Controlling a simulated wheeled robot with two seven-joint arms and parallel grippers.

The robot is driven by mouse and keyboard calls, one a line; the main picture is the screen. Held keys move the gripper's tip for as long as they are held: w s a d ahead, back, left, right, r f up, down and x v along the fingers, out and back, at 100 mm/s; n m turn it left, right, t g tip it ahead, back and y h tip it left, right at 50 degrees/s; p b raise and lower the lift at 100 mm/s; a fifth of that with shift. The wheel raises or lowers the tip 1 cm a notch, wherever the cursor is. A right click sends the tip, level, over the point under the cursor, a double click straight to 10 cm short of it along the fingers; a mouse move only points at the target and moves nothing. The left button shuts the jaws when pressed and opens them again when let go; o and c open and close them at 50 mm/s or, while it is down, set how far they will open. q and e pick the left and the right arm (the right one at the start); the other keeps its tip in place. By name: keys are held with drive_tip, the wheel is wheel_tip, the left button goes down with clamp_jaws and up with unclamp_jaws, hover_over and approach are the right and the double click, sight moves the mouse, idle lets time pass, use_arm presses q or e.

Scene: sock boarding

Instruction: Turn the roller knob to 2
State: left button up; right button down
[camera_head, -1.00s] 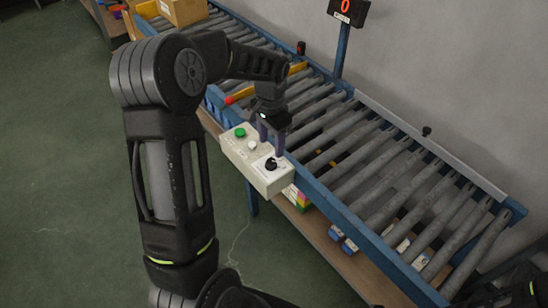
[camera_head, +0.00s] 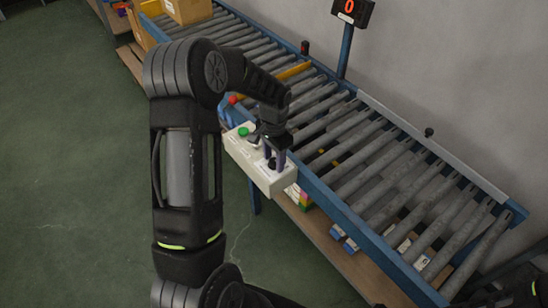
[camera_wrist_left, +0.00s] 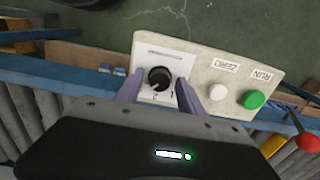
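The black roller knob (camera_wrist_left: 158,78) sits on a white label plate at one end of a pale control box (camera_head: 247,164). Small marks stand beside the knob; its light pointer mark seems to face the lower edge, but I cannot read the setting surely. In the head view the knob (camera_head: 271,164) is partly covered by my left gripper (camera_head: 275,158). In the wrist view the left gripper's purple fingers (camera_wrist_left: 158,91) stand apart, one on each side of the knob, with gaps showing. The right gripper is not in view.
A green button (camera_wrist_left: 253,99) and a white button (camera_wrist_left: 217,92) share the box. A red ball-ended lever (camera_wrist_left: 307,142) is beside it. The roller conveyor (camera_head: 380,185) runs behind the box. A display (camera_head: 352,11) reads 0. Cardboard boxes (camera_head: 190,10) are at the top left.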

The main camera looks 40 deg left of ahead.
use_arm(q)
clamp_jaws()
drive_tip(key=shift+n+b, duration=0.3)
drive_tip(key=shift+n, duration=0.2)
drive_tip(key=shift+n+b, duration=0.3)
drive_tip(key=shift+n, duration=0.2)
drive_tip(key=shift+n+b, duration=0.4)
drive_tip(key=shift+n, duration=0.8)
drive_tip(key=shift+n+b, duration=0.4)
drive_tip(key=shift+n, duration=1.9)
drive_tip(key=shift+o, duration=1.2)
unclamp_jaws()
